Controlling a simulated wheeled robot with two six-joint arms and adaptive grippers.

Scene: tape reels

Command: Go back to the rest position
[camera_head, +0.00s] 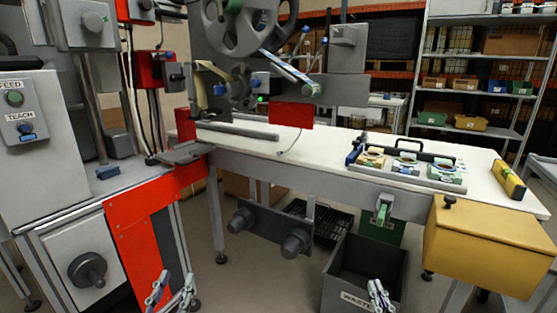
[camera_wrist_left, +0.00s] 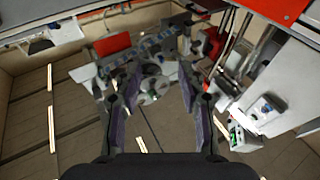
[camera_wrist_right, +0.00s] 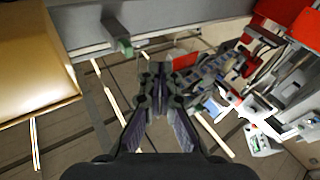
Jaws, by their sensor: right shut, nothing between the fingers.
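My left gripper (camera_head: 172,290) shows at the bottom edge of the head view, in front of the red panel of the machine. Its fingers stand apart and nothing is between them; the left wrist view (camera_wrist_left: 152,90) also shows the wide gap. My right gripper (camera_head: 379,292) is at the bottom of the head view, in front of the waste bin (camera_head: 343,262). In the right wrist view (camera_wrist_right: 158,72) its fingertips are close together and hold nothing. Both grippers hang low, apart from the white table (camera_head: 335,150).
A yellow box (camera_head: 490,245) stands at the right, near my right gripper. Tape reels (camera_head: 407,159) lie in a tray on the table, beside a yellow level-like block (camera_head: 509,180). The grey machine cabinet (camera_head: 75,260) is at the left. Open floor (camera_head: 260,285) lies between the grippers.

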